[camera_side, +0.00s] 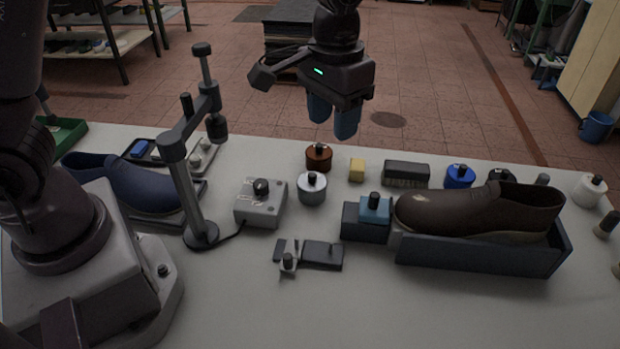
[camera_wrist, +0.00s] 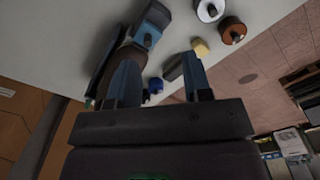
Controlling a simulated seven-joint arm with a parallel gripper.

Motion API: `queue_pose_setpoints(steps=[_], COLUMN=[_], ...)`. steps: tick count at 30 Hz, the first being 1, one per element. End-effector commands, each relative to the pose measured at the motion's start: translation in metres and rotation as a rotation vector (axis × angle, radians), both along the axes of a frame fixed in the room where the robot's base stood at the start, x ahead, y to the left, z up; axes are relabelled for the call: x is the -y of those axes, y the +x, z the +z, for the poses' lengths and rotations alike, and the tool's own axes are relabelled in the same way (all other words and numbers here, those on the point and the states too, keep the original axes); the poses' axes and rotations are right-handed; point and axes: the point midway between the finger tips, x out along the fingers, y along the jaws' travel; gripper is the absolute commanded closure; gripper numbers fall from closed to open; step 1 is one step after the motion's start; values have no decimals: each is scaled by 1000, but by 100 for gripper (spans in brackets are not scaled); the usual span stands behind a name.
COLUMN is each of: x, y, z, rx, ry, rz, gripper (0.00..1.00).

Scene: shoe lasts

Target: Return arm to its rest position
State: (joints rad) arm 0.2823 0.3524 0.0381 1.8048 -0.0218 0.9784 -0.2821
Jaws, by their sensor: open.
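My gripper (camera_side: 333,122) hangs in the air above the far side of the table (camera_side: 400,310). Its two blue fingers point down and are apart, with nothing between them. In the wrist view the two fingers of my gripper (camera_wrist: 160,82) stand apart and empty. A brown shoe (camera_side: 480,210) sits in a dark tray (camera_side: 480,257) at the right, below and to the right of my gripper. A dark box with a blue block (camera_side: 375,209) stands at the tray's left end.
A grey stand (camera_side: 198,190) rises at the left, beside a blue shoe (camera_side: 125,182). The front middle is clear.

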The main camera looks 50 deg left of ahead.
Motion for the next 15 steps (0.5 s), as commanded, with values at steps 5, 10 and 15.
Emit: queue_pose_setpoints(steps=[5,10,15], x=[-33,-60,-80], y=[-53,-106,-153], z=[42,66,79], rx=[88,190,304], ry=[-17,-17,-4], rz=[-78,-124,-124], gripper=[55,55,55])
